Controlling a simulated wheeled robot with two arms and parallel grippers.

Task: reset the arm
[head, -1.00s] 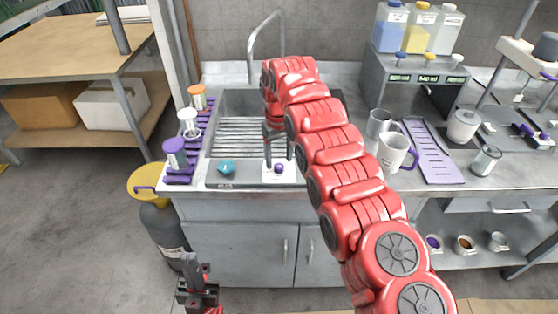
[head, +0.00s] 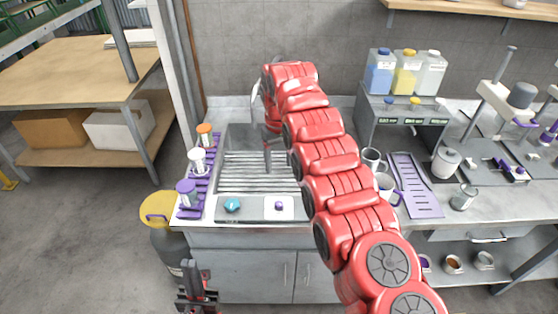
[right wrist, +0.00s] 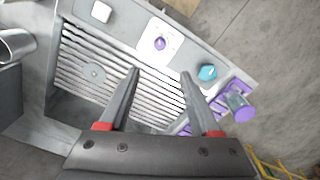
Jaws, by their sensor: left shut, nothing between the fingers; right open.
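My right arm reaches across the head view to the sink. My right gripper (head: 268,155) hangs above the ribbed sink basin (head: 235,180), partly hidden by the arm. In the right wrist view its two fingers (right wrist: 160,73) are spread with nothing between them, above the basin. My left gripper (head: 196,275) is low in the head view, in front of the cabinet, with its fingers shut and empty.
A teal brush-like item (head: 232,205) and a white plate with a purple knob (head: 279,206) sit on the sink's front edge. A purple rack (head: 201,172) with jars stands left. Mugs (head: 371,160) and a purple tray (head: 415,185) are right of my arm.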

